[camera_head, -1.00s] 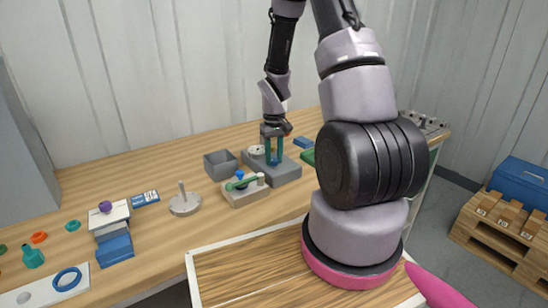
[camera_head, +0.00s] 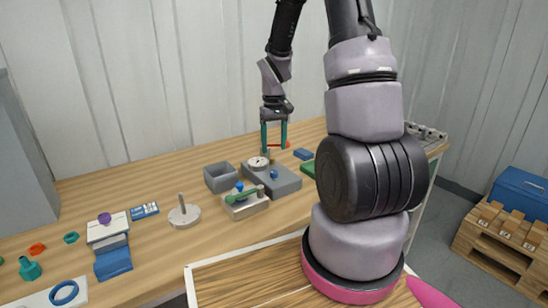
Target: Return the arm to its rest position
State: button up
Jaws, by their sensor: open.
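My gripper (camera_head: 274,139) hangs from my arm above the back of the workbench, its two teal fingers pointing down and apart. It is open, with nothing seen held between the fingers. The fingertips are above the fixture, near the gauge; the exact gap cannot be told. A thin orange-red piece shows behind the fingers. My large arm links cover part of the right side of the bench.
A grey open bin (camera_head: 221,177) and a beige block with a green-handled part (camera_head: 245,201) stand left of the fixture. A disc with an upright post (camera_head: 184,213) is further left. Blue blocks (camera_head: 113,262) and small fittings lie at far left. A wooden pallet (camera_head: 505,245) stands right.

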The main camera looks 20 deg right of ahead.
jog(key=shift+r, duration=0.7)
jog(key=shift+r, duration=0.1)
jog(key=s+a+r+m+t, duration=0.1)
jog(key=s+a+r+t, duration=0.15)
jog(key=r, duration=0.55)
jog(key=s+a+r+m+t, duration=0.1)
jog(key=s+r, duration=0.3)
jog(key=r, duration=0.4)
jog(key=s+a+r+m+t+y, duration=0.2)
jog(key=s+a+r+t, duration=0.1)
jog(key=s+r, duration=0.7)
jog(key=s+a, duration=0.1)
jog(key=s, duration=0.1)
jog(key=shift+s+t, duration=0.35)
dwell(1.4)
